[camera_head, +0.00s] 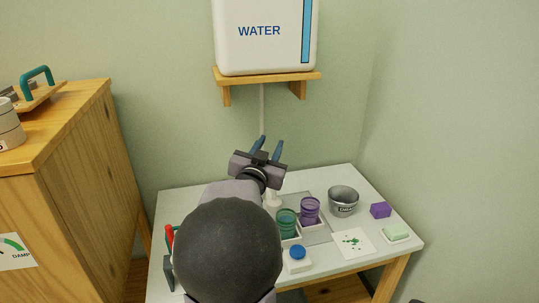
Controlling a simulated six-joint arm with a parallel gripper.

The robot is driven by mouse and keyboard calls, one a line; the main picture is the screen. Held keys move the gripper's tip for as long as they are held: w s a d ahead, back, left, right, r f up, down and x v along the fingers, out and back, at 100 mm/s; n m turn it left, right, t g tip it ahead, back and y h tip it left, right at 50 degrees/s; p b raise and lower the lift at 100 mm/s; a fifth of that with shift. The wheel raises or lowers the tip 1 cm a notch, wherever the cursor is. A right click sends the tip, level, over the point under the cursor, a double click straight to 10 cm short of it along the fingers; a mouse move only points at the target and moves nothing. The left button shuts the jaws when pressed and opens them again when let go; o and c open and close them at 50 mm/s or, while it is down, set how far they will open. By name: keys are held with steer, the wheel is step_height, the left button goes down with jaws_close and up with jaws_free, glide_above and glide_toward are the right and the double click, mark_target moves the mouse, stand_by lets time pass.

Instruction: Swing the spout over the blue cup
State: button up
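My gripper (266,148) is raised over the back of the table, with its two blue fingers apart and nothing visible between them. A pale pipe (262,105) runs down the wall behind it. A whitish fitting (273,201) shows just below the gripper; my arm hides much of this area, and I cannot make out the spout. A small round blue thing (298,252) sits on a white square base at the table's front; I cannot tell whether it is the blue cup. A green cup (286,223) and a purple cup (310,211) stand behind it.
A white water tank (265,35) sits on a wooden wall shelf (240,78). A grey metal bucket (343,202), purple block (380,210), green sponge-like block (396,232) and spotted paper (365,252) occupy the table's right. A wooden cabinet (85,160) stands left.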

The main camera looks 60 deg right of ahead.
steer(key=shift+r+p, duration=0.45)
steer(key=shift+r, duration=1.45)
steer(key=shift+c, duration=0.3)
